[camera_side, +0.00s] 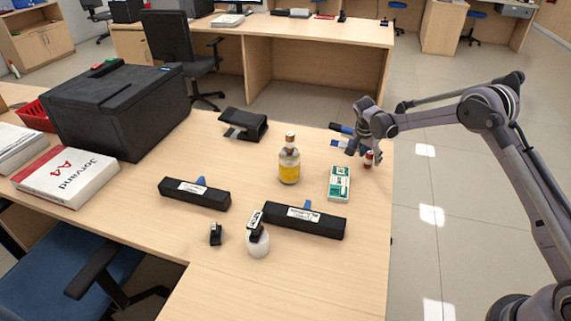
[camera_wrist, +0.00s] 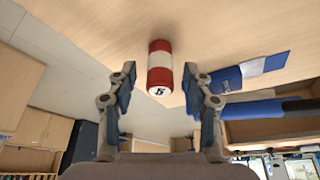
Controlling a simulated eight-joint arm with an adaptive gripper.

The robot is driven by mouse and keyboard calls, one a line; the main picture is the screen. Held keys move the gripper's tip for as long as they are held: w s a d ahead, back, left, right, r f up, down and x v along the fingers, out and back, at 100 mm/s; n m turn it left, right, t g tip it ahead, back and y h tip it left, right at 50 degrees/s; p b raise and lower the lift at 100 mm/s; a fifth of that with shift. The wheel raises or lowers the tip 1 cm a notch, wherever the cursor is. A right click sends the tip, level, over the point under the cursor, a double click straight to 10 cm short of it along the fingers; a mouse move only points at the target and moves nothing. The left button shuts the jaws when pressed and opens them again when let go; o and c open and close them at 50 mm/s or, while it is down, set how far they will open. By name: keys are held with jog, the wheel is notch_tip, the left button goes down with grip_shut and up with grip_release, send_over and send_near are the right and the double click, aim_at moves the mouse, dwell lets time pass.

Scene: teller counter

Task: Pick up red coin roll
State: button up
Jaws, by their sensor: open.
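The red coin roll (camera_wrist: 160,67) is a small red and white cylinder with a dark mark on its pale end face. In the wrist view it sits on the wooden counter, between and beyond the two fingers of my gripper (camera_wrist: 158,90). The fingers are open, with a gap on each side of the roll. In the side view the roll (camera_side: 369,158) stands near the counter's right edge, close beside my gripper (camera_side: 360,151), which partly overlaps that area.
A blue and white item (camera_wrist: 250,70) lies right of the roll in the wrist view. In the side view a green and white pack (camera_side: 339,184), a yellow bottle (camera_side: 289,166) and a black stapler-like device (camera_side: 243,124) stand to the left. The counter's right edge is close.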

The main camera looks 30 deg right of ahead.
jog(key=shift+d+f, duration=0.15)
jog(key=shift+f, duration=0.25)
grip_shut()
jog(key=shift+r, duration=0.1)
